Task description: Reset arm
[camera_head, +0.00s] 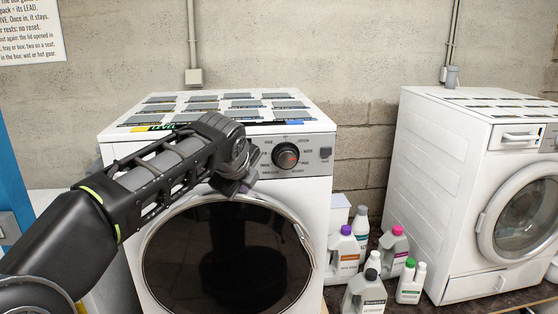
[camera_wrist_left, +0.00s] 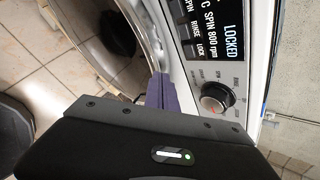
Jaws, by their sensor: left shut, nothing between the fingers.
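My left arm reaches in from the left in the head view, and its gripper (camera_head: 246,184) is in front of the upper part of the washing machine (camera_head: 320,215), just left of the dial (camera_head: 286,155). In the left wrist view the gripper's purple-grey fingers (camera_wrist_left: 161,92) are together with nothing between them. They are near the machine's front panel; I cannot tell whether they touch it. The dial (camera_wrist_left: 216,97) shows there, beside a display (camera_wrist_left: 215,30) that reads LOCKED and SPIN 800 rpm. My right gripper is out of view.
The round door (camera_head: 225,255) of the machine looks closed. Several detergent bottles (camera_head: 362,290) stand in the gap to the right. A second white machine (camera_head: 425,170) stands further right. A concrete wall (camera_head: 330,50) is behind, with a sign (camera_head: 30,30) at upper left.

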